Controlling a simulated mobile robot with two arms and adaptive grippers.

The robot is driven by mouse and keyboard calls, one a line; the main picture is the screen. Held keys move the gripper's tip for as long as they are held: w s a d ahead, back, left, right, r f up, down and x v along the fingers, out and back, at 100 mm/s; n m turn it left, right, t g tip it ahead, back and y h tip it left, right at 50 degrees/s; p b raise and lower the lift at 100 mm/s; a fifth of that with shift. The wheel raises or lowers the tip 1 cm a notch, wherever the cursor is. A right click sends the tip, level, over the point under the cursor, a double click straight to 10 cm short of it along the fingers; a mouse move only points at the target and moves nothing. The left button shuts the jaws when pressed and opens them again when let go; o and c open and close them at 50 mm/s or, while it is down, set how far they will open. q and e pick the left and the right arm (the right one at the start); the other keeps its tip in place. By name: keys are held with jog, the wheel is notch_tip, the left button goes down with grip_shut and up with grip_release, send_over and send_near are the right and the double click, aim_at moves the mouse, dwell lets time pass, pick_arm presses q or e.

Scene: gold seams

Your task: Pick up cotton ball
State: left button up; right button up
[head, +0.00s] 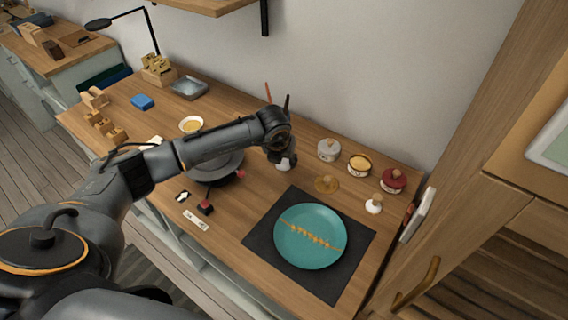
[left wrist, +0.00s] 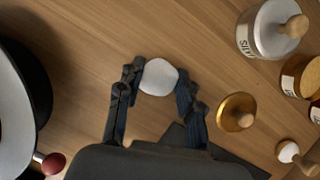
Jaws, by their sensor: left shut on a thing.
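The white, round cotton ball (left wrist: 158,77) sits between the fingertips of my left gripper (left wrist: 161,82) in the left wrist view. Both dark fingers touch its sides, so the gripper is shut on it. In the head view my left gripper (head: 284,155) points down over the wooden table, behind the teal plate. A bit of white, the cotton ball (head: 285,165), shows at its tip; the rest is hidden by the fingers. I cannot tell if the ball touches the table. My right gripper is not in view.
A teal plate (head: 290,251) with a gold seam lies on a dark mat (head: 262,236). Jars (head: 328,150), a gold lid (head: 327,184) and a small white-headed tool (head: 374,204) stand to the right. A dark round turntable (head: 215,168) is left of the gripper.

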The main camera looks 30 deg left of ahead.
aim_at(284, 160)
pick_arm(q)
jog(key=shift+r, duration=0.15)
jog(key=shift+r, duration=0.25)
notch_tip(284, 160, up, 2)
jog(key=shift+w+r+b, duration=0.1)
jog(key=shift+b, duration=0.25)
jog(key=s+d+r+b, duration=0.1)
jog(key=s+r+b, duration=0.3)
jog(key=s+r, duration=0.6)
jog(key=shift+s+d, duration=0.35)
jog(key=shift+s, duration=1.7)
jog(key=shift+c, duration=0.6)
